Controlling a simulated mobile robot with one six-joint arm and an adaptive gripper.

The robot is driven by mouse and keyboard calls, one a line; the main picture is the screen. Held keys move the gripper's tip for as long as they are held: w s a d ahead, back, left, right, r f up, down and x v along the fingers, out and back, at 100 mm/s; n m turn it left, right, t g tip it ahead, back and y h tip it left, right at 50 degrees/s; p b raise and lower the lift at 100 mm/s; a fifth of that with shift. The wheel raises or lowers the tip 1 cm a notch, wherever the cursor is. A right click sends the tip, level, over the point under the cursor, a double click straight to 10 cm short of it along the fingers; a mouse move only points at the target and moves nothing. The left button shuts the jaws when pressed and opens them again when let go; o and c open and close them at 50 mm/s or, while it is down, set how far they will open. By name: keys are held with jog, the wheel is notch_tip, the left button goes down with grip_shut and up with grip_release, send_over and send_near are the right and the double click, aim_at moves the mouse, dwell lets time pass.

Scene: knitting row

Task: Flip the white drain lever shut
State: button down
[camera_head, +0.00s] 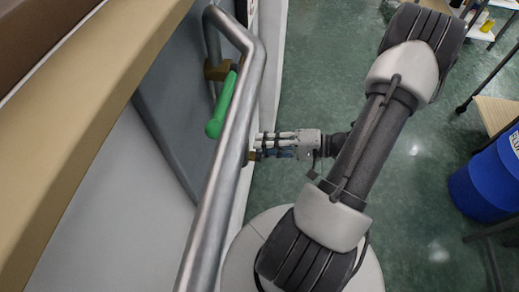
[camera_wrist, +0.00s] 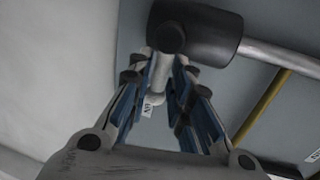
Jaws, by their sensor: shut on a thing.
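The white drain lever (camera_wrist: 160,78) shows in the wrist view between the fingers, below a dark round valve body (camera_wrist: 195,32). A small white tag (camera_wrist: 147,109) hangs near its lower end. My gripper (camera_wrist: 163,68) has its blue-padded fingers closed on the lever from both sides. In the head view my gripper (camera_head: 257,146) reaches left to the grey pipe, and the white lever cannot be made out there behind the fingers and pipe.
A green lever (camera_head: 222,106) on a brass fitting (camera_head: 217,71) sits above my gripper. A thick grey pipe (camera_head: 229,125) runs along the machine's side. A blue barrel (camera_head: 490,180) stands at right. Green floor (camera_head: 330,60) is open beyond the arm.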

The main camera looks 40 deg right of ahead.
jog(key=shift+r+n, duration=0.15)
jog(key=shift+n, duration=0.15)
jog(key=c, duration=1.6)
grip_release()
jog(key=v, duration=1.2)
jog(key=shift+s, duration=0.1)
